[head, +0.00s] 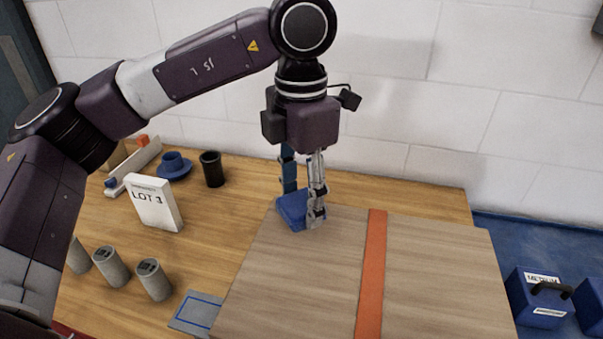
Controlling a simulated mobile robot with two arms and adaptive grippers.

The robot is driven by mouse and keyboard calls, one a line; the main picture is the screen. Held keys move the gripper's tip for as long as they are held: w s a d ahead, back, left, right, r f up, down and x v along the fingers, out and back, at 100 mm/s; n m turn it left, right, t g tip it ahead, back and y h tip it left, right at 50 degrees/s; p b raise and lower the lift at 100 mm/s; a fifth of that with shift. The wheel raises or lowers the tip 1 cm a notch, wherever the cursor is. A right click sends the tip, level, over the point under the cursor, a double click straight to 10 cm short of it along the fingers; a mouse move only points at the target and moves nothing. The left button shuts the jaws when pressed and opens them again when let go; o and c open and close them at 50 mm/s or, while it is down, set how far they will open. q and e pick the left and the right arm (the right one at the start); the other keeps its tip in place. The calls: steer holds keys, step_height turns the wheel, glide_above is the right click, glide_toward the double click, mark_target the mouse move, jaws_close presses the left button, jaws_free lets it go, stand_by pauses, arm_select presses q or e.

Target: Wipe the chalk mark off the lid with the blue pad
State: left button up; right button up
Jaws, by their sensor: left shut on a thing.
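My left gripper (304,213) points down at the far left corner of the wooden lid and is shut on the blue pad (291,211). The pad is at the lid's surface; I cannot tell whether it presses on it. The lid (440,275) is a broad pale wooden board with an orange stripe (372,270) running across it from front to back. I see no clear chalk mark on the part of the lid in view; the area under the pad and gripper is hidden. My right gripper is not in view.
On the table left of the lid stand a white LOT 3 sign (154,204), a black cup (212,169), a blue cup on a saucer (174,165) and several grey cylinders (153,280). A blue-outlined plate (196,312) lies near the lid. Blue cases (540,297) stand at right.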

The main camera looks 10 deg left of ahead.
arm_select(q)
steer(key=shift+w+r+p, duration=0.25)
steer(key=shift+r+p, duration=0.2)
steer(key=shift+r, duration=0.45)
steer(key=shift+s+r, duration=0.15)
steer(key=shift+r, duration=0.35)
